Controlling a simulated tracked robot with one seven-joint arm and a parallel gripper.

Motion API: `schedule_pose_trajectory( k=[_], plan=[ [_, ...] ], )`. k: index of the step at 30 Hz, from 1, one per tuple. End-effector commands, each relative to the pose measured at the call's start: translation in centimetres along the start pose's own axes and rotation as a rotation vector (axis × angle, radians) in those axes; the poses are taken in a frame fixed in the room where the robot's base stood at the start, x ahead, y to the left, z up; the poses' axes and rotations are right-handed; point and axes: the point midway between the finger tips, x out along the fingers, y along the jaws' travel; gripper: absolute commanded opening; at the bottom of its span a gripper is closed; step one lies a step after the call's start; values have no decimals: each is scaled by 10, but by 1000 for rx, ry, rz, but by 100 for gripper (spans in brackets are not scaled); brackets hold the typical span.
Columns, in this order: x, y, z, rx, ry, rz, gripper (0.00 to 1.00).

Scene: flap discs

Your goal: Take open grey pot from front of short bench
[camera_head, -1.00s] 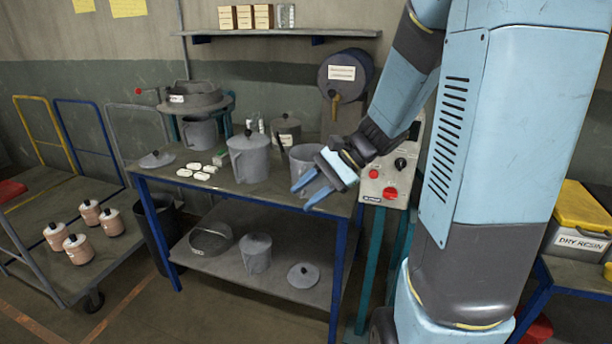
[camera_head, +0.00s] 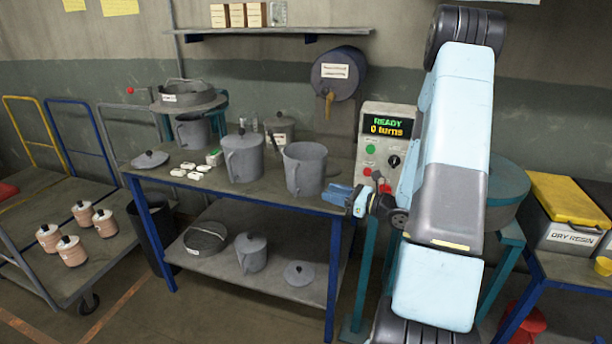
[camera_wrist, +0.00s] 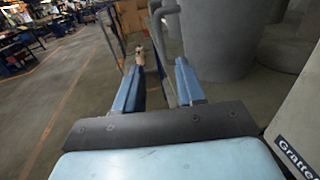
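The open grey pot (camera_head: 305,172) stands upright at the front right of the short bench (camera_head: 270,197), its handle towards the left. It has no lid and its inside looks dark. My gripper (camera_head: 334,194) is just right of the pot, low by the bench's front right corner, with its fingers pointing left. I cannot tell whether it touches the pot. In the wrist view my gripper (camera_wrist: 160,72) is open, with nothing held between its two blue fingers. A large grey pot-like body (camera_wrist: 218,40) with a handle is ahead and to the right there.
A lidded grey pot (camera_head: 243,157) stands left of the open one, near several small white pieces (camera_head: 190,171). A control box (camera_head: 380,145) reading "READY 0 turns" is behind my arm. The lower shelf (camera_head: 300,295) holds a sieve, a lidded pot and a loose lid.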

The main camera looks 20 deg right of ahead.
Motion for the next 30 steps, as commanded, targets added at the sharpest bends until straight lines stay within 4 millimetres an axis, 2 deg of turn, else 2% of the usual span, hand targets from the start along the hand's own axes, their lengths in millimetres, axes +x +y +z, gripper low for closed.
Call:
schedule_pose_trajectory(
  k=[5, 16, 26, 30],
  plan=[
    [12, -3, -3, 10, -6, -15, 39],
    [72, -4, -3, 8, -5, -13, 39],
    [90, -3, -2, 9, -4, -14, 39],
    [105, -1, -2, 9, -4, -13, 39]
  ],
)
